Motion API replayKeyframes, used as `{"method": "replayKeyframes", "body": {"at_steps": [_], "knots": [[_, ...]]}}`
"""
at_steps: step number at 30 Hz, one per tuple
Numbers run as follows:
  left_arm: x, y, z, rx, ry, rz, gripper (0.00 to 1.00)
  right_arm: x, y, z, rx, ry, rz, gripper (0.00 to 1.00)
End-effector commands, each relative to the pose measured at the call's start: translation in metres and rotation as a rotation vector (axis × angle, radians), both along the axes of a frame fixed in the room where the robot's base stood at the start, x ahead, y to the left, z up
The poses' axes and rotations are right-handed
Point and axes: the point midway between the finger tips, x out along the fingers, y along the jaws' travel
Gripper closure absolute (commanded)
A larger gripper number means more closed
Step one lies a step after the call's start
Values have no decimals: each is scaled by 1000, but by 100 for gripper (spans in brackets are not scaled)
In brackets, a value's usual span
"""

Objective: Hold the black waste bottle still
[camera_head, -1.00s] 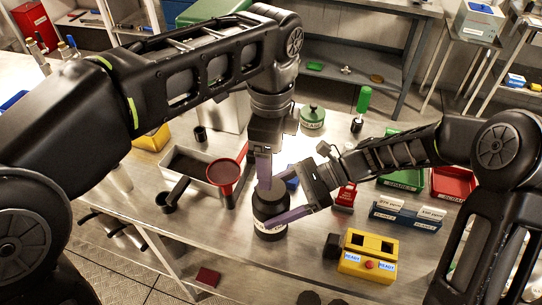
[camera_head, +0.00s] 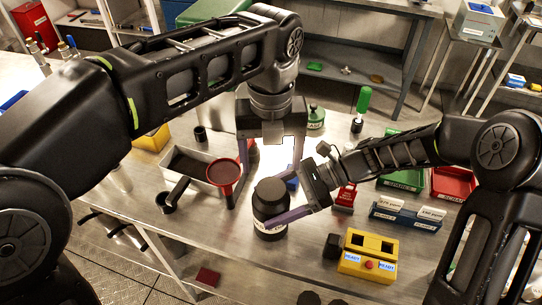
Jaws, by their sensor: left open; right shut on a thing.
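The black waste bottle (camera_head: 271,203) stands upright near the front edge of the metal table, with a pale label low on its front. My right gripper (camera_head: 280,208) is shut on the bottle's body, reaching in from the right with one purple finger across its front; the other finger is mostly hidden. My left gripper (camera_head: 271,155) is open above and behind the bottle. Its purple fingers point down, apart and clear of the bottle. The bottle's dark top is in full view.
A red funnel (camera_head: 224,173) on a stand is left of the bottle, by a grey tray (camera_head: 187,163). A yellow device (camera_head: 368,256) sits front right. A blue rack (camera_head: 407,216) and green bin (camera_head: 403,178) stand further right. Bare table lies left of the bottle.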

Motion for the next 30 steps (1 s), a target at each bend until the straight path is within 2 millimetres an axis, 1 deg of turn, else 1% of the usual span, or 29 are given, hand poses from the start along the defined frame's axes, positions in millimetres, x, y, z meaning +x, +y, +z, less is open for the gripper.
{"method": "replayKeyframes", "body": {"at_steps": [4, 8, 18, 21, 25, 30], "knots": [[0, 0, -4, 1, 2, 1, 25, 0, 0, 0, 0, -1, -1, 100], [0, 1, -15, 2, 2, 3, 25, 0, 0, 0, 0, -1, -1, 100], [-1, 0, -65, 3, 3, 1, 25, 0, 0, 0, 0, -1, -1, 100], [-1, 0, -74, 1, 2, 1, 25, 0, 0, 0, 0, -1, -1, 100], [0, 0, -80, 1, 1, 2, 25, 0, 0, 0, 0, -1, -1, 100], [0, 0, -80, 0, 1, 2, 25, 0, 0, 0, 0, -1, -1, 100]]}}
